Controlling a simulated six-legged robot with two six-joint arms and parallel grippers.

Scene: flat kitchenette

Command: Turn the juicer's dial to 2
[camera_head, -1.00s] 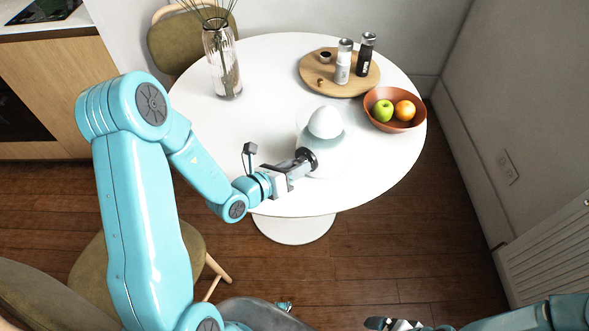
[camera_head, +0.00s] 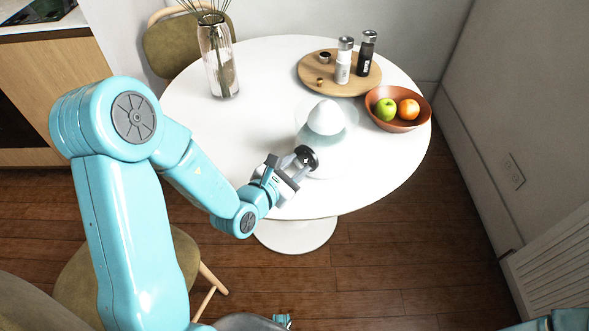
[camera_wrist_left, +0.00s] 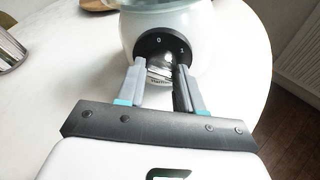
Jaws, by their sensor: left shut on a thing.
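The white juicer (camera_head: 326,117) stands on the round white table, with a pale domed top and a clear bowl around it. Its black dial (camera_head: 308,157) faces my left arm. In the left wrist view the dial (camera_wrist_left: 164,43) shows the marks 0 and 1 along its upper part; no 2 can be seen there. My left gripper (camera_head: 297,163) is shut on the dial's knob, with one finger at each side of it in the wrist view (camera_wrist_left: 160,76). The fingers hide part of the dial. My right gripper is outside the views.
A brown bowl (camera_head: 420,121) with a green apple (camera_head: 385,109) and an orange (camera_head: 408,109) stands to the right of the juicer. A wooden board (camera_head: 314,78) with two grinders lies behind. A glass vase (camera_head: 219,72) stands at the back left. The table's front left is bare.

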